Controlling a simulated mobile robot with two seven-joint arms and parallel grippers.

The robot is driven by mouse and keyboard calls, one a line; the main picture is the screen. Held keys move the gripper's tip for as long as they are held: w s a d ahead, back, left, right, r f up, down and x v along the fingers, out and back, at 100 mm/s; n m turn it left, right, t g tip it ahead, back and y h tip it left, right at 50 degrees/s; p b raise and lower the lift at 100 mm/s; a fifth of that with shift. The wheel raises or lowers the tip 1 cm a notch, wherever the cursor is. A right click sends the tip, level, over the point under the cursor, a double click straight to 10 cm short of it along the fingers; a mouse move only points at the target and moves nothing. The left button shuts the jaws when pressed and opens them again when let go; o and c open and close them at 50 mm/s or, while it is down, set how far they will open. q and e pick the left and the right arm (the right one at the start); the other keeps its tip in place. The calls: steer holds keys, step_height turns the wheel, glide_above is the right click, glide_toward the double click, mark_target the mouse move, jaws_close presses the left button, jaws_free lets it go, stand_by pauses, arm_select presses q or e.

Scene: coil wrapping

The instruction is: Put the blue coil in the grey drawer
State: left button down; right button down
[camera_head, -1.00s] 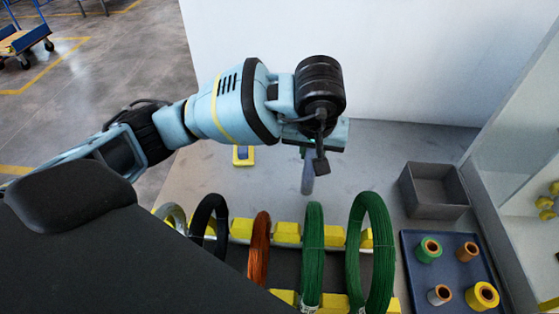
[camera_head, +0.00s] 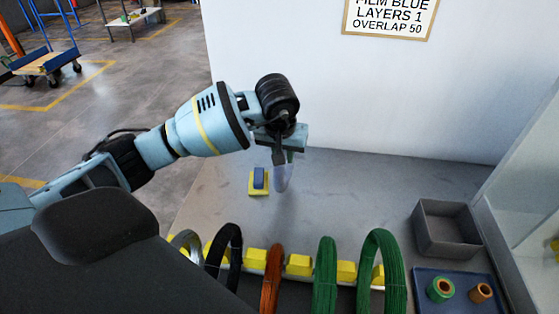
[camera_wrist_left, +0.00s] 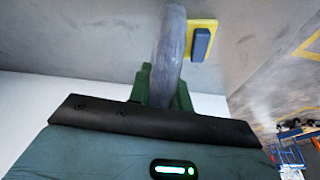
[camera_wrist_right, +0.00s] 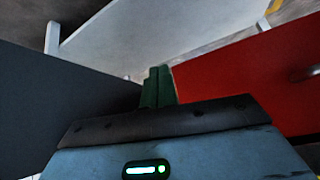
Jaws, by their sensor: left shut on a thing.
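My left gripper (camera_head: 287,156) is shut on a pale blue-grey coil (camera_head: 282,179) that hangs below it, above the grey table.
A red panel with a handle (camera_wrist_right: 250,80) is right of my right gripper. Black, orange (camera_head: 271,280) and green coils (camera_head: 381,275) stand in a yellow-block rack. A grey bin (camera_head: 425,240) and a blue tray (camera_head: 460,302) with rolls are at right.

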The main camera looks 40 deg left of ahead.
arm_select(q)
steer(key=shift+w+a, duration=0.1)
steer(key=shift+a, duration=0.1)
steer(key=shift+w+a+f, duration=0.1)
steer(key=shift+a+f, duration=0.15)
steer(key=shift+f, duration=0.4)
steer(key=shift+a+f, duration=0.2)
steer(key=shift+f, duration=0.9)
steer(key=shift+f, duration=0.15)
steer(key=c, duration=1.3)
jaws_free()
